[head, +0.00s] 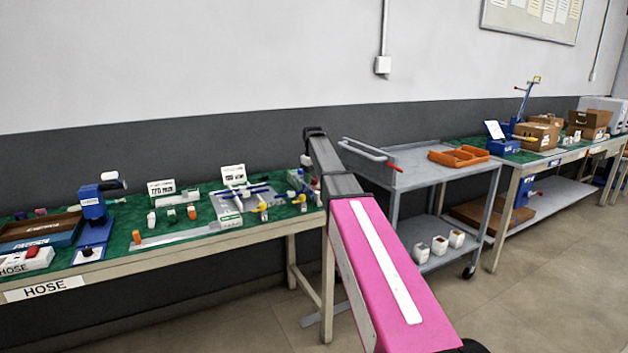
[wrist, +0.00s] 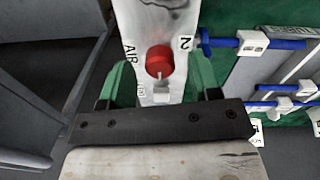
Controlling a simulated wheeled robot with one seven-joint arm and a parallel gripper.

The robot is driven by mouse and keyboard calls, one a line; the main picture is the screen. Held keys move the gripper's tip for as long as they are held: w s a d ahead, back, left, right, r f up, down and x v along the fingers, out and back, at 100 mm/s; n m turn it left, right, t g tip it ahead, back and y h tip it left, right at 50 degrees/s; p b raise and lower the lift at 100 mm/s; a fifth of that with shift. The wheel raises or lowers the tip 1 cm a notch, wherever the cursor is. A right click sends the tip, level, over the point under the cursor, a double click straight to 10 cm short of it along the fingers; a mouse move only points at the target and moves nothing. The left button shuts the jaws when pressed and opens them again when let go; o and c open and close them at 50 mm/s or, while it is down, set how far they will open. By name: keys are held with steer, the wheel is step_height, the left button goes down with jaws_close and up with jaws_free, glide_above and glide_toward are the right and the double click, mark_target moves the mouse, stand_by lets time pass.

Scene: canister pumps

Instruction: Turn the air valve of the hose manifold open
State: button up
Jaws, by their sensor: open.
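In the wrist view, the air valve is a round red knob (wrist: 159,61) on a white panel (wrist: 185,15). The word AIR is printed left of it and a 2 at its upper right. A pale mark on the knob points down the picture. In the head view, the hose manifold (head: 240,198) with blue tubes is on the green-topped bench, and my arm hides part of that end.
Blue tubes with white clips (wrist: 252,43) lie right of the knob in the wrist view. A grey cart (head: 415,175) with an orange tray (head: 459,156) stands right of the bench (head: 180,248). A blue press-like device (head: 93,215) is farther left on the bench.

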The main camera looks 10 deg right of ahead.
steer(key=shift+f, duration=0.45)
steer(key=c, duration=0.9)
